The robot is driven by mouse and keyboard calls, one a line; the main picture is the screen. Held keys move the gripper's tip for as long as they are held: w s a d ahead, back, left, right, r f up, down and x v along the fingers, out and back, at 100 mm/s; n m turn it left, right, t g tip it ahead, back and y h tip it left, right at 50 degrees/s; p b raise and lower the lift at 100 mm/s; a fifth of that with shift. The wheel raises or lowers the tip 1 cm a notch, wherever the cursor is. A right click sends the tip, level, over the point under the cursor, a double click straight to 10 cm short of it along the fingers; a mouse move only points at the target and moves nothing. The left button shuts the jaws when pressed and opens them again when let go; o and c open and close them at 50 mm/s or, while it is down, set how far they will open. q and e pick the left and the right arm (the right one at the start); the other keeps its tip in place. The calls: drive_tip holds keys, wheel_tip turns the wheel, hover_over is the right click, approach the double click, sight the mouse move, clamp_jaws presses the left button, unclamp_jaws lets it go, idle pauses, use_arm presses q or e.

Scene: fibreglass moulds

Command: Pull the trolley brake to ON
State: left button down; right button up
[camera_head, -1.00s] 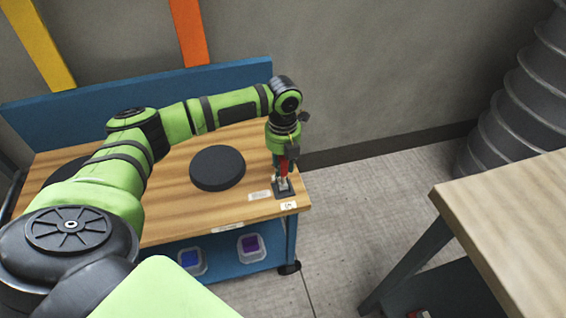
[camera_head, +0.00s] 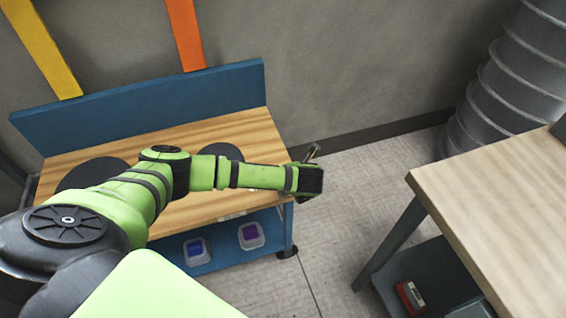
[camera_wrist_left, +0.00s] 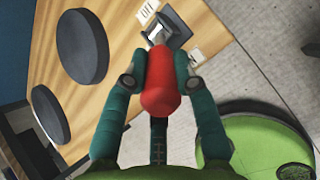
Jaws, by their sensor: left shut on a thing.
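The trolley (camera_head: 140,105) has a wooden top, a blue back panel and a lower shelf. Its brake is a red-handled lever (camera_wrist_left: 160,75) on a dark base plate (camera_wrist_left: 177,28) at the corner of the top, seen in the left wrist view. A label reading OFF (camera_wrist_left: 148,12) lies beside the base; a second label (camera_wrist_left: 195,55) is too small to read. My left gripper (camera_wrist_left: 160,85) is shut on the red handle, a teal finger at each side. My right gripper is not in view.
Dark round discs (camera_head: 92,173) lie on the trolley top. Containers with blue (camera_head: 195,250) and purple (camera_head: 250,235) contents stand on its lower shelf. A wooden-topped table (camera_head: 490,190) is at the right, with a red object (camera_head: 410,297) below. Floor between is clear.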

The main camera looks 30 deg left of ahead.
use_arm(q)
drive_tip(key=shift+s+d+f+y, duration=0.25)
drive_tip(key=shift+d+f+y, duration=0.05)
drive_tip(key=shift+d, duration=0.05)
drive_tip(key=shift+s+d+f+t+y, duration=0.1)
drive_tip(key=shift+s+f+t+y, duration=0.1)
drive_tip(key=shift+t+y, duration=0.15)
drive_tip(key=shift+s+d+f+t+y, duration=0.2)
drive_tip(key=shift+d+f+t+y, duration=0.1)
drive_tip(key=shift+f+t+y, duration=0.4)
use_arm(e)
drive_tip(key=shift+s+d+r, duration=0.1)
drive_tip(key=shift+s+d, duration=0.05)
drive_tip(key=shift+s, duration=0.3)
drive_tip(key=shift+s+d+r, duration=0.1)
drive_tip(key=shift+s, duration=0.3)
use_arm(q)
drive_tip(key=shift+r, duration=0.1)
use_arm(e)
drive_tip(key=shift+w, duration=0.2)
use_arm(q)
drive_tip(key=c, duration=1)
unclamp_jaws()
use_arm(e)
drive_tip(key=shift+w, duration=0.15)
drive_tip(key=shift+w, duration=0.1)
use_arm(q)
drive_tip(key=v, duration=1.2)
